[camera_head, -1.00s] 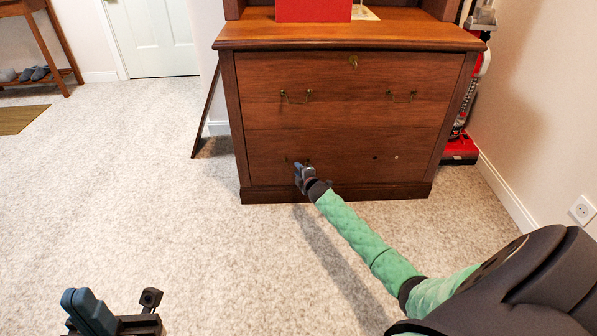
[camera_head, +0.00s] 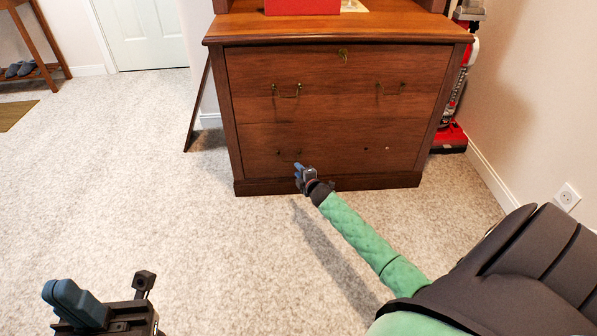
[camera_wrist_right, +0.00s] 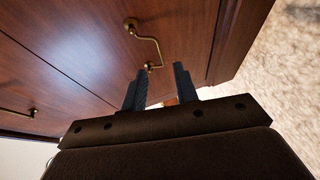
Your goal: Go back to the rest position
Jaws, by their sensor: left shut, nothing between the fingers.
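My right gripper (camera_head: 303,174) is in front of the lower part of the wooden hutch (camera_head: 330,185), just below the bottom drawer's left handle (camera_head: 289,152). In the right wrist view its two dark fingers (camera_wrist_right: 160,92) are apart with nothing held between them. A brass handle (camera_wrist_right: 150,45) shows beyond the fingertips, clear of them. My right arm in its green sleeve reaches forward from the lower right. My left gripper (camera_head: 75,300) is at the lower left of the head view, over bare carpet. It is shut and empty.
The hutch's drawers look shut. A red box (camera_head: 302,6) stands on its top. A red vacuum cleaner (camera_head: 452,135) stands between the hutch and the right wall. A wooden stand with shoes (camera_head: 30,70) is at the far left. The carpet (camera_head: 130,180) left of the hutch is clear.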

